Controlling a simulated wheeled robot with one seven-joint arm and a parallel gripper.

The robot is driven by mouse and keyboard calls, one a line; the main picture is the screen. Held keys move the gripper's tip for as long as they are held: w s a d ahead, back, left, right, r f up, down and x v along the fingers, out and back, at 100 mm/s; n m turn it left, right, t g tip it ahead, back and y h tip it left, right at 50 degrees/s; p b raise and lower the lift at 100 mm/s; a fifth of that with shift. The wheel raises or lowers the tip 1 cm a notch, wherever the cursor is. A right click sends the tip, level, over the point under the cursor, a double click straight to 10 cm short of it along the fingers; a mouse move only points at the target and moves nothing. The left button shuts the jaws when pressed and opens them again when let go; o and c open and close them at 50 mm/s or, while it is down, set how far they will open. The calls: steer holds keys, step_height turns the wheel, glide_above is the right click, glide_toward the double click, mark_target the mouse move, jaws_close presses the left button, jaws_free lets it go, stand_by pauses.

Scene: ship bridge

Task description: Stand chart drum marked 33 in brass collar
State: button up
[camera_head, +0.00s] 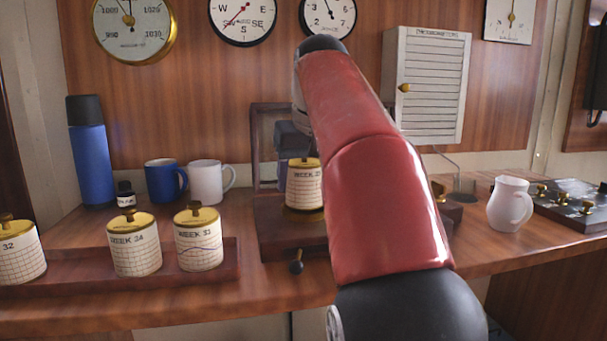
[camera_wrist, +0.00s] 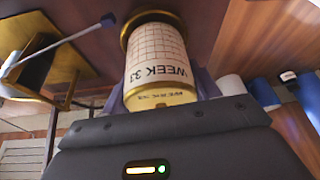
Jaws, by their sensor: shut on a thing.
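The chart drum marked WEEK 33 (camera_wrist: 157,58) is a white gridded cylinder with a brass cap. My gripper (camera_wrist: 160,88) is shut on its cap end in the wrist view. The drum's far end meets a round brass collar (camera_wrist: 129,28); how deep it sits inside I cannot tell. In the head view this drum (camera_head: 305,188) looks upright over the brass collar (camera_head: 303,213) on the dark wooden instrument base. My red arm hides its right side and most of the gripper.
A wooden tray (camera_head: 100,283) at left holds drums marked 32 (camera_head: 20,255), WEEK 34 (camera_head: 134,248) and a third (camera_head: 199,244) whose number is unclear. Mugs (camera_head: 206,184) and a blue flask (camera_head: 90,155) stand behind. A white jug (camera_head: 509,205) stands at right.

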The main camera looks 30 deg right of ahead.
steer(key=shift+f+b, duration=0.5)
steer(key=shift+f, duration=0.05)
stand_by(0.4)
steer(key=o, duration=0.8)
steer(key=shift+p+v, duration=1.05)
steer(key=shift+v, duration=0.5)
steer(key=v, duration=0.8)
steer(key=shift+f, duration=0.1)
steer(key=shift+s, duration=0.1)
